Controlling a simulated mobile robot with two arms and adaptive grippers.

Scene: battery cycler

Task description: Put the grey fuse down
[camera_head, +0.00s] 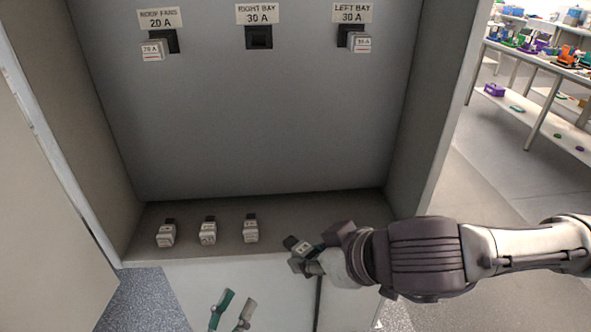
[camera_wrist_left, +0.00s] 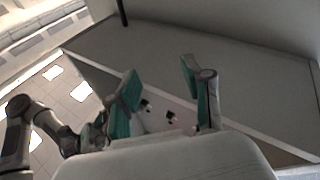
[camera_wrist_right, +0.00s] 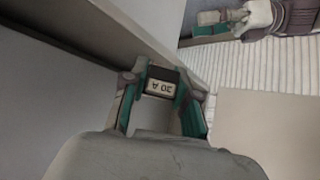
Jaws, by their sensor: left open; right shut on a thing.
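My right gripper (camera_head: 308,258) is shut on a grey fuse (camera_head: 297,245) at the right end of the cabinet's bottom ledge (camera_head: 340,206). In the right wrist view the fuse (camera_wrist_right: 160,86) sits between the green fingertips, with a dark top and a pale label reading 30 A. I cannot tell whether it touches the ledge. My left gripper (camera_head: 234,310) is open and empty, low in front of the cabinet; its spread fingers also show in the left wrist view (camera_wrist_left: 162,90).
Three pale fuses stand on the ledge: left (camera_head: 166,234), middle (camera_head: 208,232) and right (camera_head: 250,229). On the back wall, the RIGHT BAY socket (camera_head: 259,37) is empty; ROOF FANS (camera_head: 152,51) and LEFT BAY (camera_head: 360,43) hold fuses. The cabinet's right side wall (camera_head: 425,110) is near my right arm.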

